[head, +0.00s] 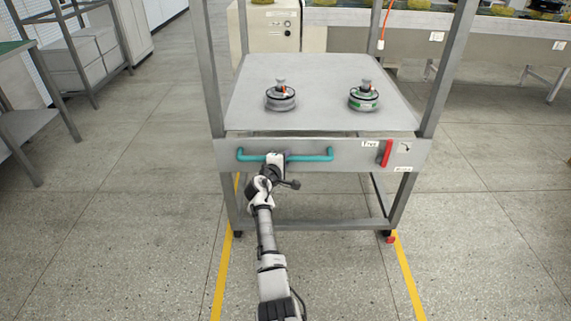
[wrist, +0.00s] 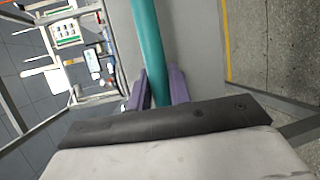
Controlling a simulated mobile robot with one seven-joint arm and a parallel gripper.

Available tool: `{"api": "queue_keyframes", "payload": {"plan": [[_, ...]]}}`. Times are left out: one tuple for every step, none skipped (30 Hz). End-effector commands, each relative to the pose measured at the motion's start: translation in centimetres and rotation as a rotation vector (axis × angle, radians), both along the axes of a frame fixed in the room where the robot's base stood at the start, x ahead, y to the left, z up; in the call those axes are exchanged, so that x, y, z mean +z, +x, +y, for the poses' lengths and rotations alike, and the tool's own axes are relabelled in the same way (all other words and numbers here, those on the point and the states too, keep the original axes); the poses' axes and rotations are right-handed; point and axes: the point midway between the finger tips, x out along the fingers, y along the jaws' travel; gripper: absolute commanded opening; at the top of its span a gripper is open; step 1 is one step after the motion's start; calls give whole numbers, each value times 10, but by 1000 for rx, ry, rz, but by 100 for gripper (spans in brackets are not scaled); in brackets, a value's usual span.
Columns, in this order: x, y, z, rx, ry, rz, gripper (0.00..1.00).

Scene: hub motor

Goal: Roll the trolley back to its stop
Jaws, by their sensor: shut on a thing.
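The trolley (head: 310,118) is a grey metal frame with a flat top, standing straight ahead in the head view. A teal handle bar (head: 313,156) runs across its front panel. My gripper (head: 275,160) is shut on the handle, left of its middle. In the wrist view the teal bar (wrist: 148,45) passes between the purple fingers of my gripper (wrist: 158,88). A red brake lever (head: 386,153) stands nearly upright on the panel's right, with a label reading "Free" above left. The stop itself cannot be made out.
Two hub motors (head: 280,97) (head: 364,97) sit on the trolley top. Yellow floor lines (head: 222,275) (head: 410,280) run forward on both sides under the trolley. A conveyor bench (head: 470,45) and a cabinet (head: 275,28) stand behind. A rack (head: 75,50) is at left. Floor on the right is clear.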

Motion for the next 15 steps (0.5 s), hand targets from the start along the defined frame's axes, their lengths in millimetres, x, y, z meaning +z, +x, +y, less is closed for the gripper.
{"api": "queue_keyframes", "payload": {"plan": [[-1, 1, -1, -3, 0, 2, 0], [-1, 1, -1, -3, 0, 2, 0], [-1, 1, -1, -2, 0, 2, 0], [-1, 2, -1, -2, 0, 2, 0], [0, 2, -1, -2, 0, 1, 0], [0, 2, -1, -1, 0, 1, 0], [0, 2, -1, -1, 0, 0, 0], [0, 2, -1, -1, 1, 0, 0], [1, 3, -1, 0, 1, 0, 0], [1, 3, -1, 0, 1, -1, 0], [1, 3, -1, 0, 1, -1, 0], [1, 3, -1, 0, 1, -1, 0], [1, 3, -1, 1, 0, -2, 0], [1, 3, -1, 1, 0, -2, 0], [2, 3, -1, 1, 1, -3, 22]]}}
